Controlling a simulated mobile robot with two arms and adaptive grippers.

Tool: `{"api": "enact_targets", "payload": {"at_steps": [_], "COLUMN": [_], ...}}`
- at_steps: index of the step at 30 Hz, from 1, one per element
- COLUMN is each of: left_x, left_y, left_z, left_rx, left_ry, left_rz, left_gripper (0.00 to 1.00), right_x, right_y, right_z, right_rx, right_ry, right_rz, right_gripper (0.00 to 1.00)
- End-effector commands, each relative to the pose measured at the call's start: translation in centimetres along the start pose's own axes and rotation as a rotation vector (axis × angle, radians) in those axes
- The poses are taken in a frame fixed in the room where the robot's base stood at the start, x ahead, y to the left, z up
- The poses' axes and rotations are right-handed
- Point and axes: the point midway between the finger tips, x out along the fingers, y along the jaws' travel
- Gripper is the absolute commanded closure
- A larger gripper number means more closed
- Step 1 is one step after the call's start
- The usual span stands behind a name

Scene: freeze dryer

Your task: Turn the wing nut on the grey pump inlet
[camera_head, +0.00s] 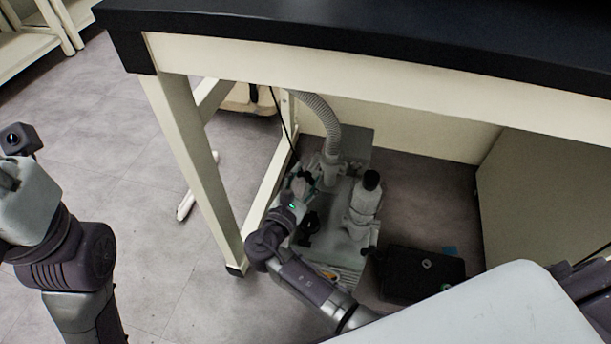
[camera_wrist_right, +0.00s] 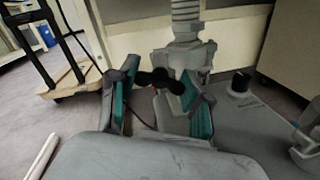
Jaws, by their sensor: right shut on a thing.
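The grey pump (camera_head: 345,190) stands on the floor under the bench. Its inlet (camera_head: 329,170) rises at the back and joins a ribbed grey hose. The black wing nut (camera_wrist_right: 160,80) shows in the right wrist view, on the near side of the grey inlet (camera_wrist_right: 185,58). My right gripper (camera_head: 303,183) is at the inlet's left side. In the right wrist view, its teal-padded fingers (camera_wrist_right: 158,100) stand either side of the wing nut and are shut on it. In the head view the gripper hides the nut. My left arm is at the left edge; its finger state is unclear.
The bench top (camera_head: 380,40) overhangs the pump, and a cream bench leg (camera_head: 190,150) stands left of my right arm. A black box (camera_head: 422,275) lies right of the pump. A cabinet panel (camera_head: 545,190) closes the right side. Floor at left is clear.

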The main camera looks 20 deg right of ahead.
Motion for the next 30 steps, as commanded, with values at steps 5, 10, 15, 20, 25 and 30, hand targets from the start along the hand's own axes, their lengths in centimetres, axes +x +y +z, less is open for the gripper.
{"api": "enact_targets", "payload": {"at_steps": [5, 10, 15, 20, 25, 30], "left_x": [-0.05, -0.09, -0.09, -0.09, -0.08, -0.03], "left_y": [0.02, 0.03, 0.04, 0.04, 0.05, 0.05], "left_z": [0.04, 0.06, 0.07, 0.08, 0.08, 0.06], "left_rx": [0.000, 0.000, -0.001, -0.001, -0.001, 0.000], "left_ry": [-0.002, -0.003, -0.003, -0.004, -0.003, -0.002], "left_rz": [0.001, 0.002, 0.002, 0.002, 0.002, 0.003], "left_gripper": [0.58, 0.58, 0.58, 0.58, 0.58, 0.58], "right_x": [0.08, 0.09, 0.09, 0.10, 0.10, 0.10], "right_y": [-0.04, -0.04, -0.04, -0.05, -0.05, -0.05], "right_z": [0.01, 0.01, 0.02, 0.03, 0.03, 0.03], "right_rx": [0.103, 0.167, 0.197, 0.204, 0.203, 0.203], "right_ry": [-0.001, -0.001, -0.001, -0.001, -0.001, -0.001], "right_rz": [-0.001, -0.001, -0.002, -0.002, -0.002, -0.002], "right_gripper": [0.86, 0.86, 0.86, 0.86, 0.86, 0.36]}}
